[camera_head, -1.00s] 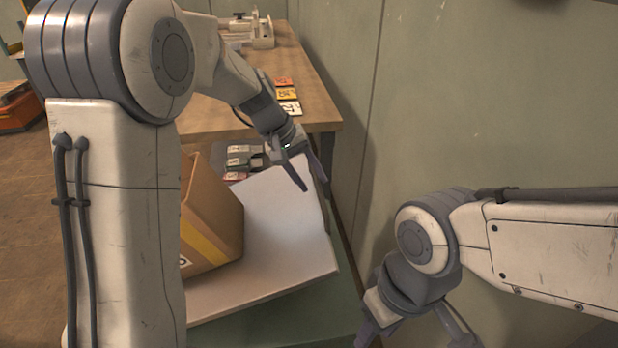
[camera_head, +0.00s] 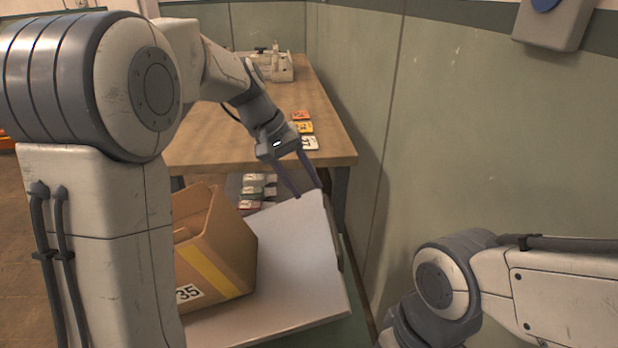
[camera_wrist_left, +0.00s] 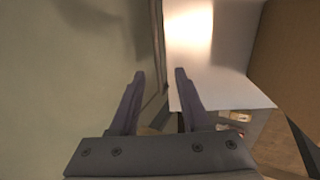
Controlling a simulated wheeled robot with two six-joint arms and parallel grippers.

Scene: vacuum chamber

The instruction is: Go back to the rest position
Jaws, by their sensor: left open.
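My left gripper (camera_head: 310,191) is open and empty. It points down at the far right corner of the white-topped surface (camera_head: 290,265), beside the wall. In the left wrist view the two dark fingers of the left gripper (camera_wrist_left: 160,74) stand apart with nothing between them. I cannot tell whether a finger touches the white surface. My right arm (camera_head: 440,285) comes in from the right, and its gripper is below the picture edge.
An open cardboard box (camera_head: 230,245) stands on the white surface, partly behind my left arm. A wooden table (camera_head: 225,140) behind it bears colored cards (camera_head: 302,127) and a white device (camera_head: 278,68). The green wall (camera_head: 490,140) is close on the right.

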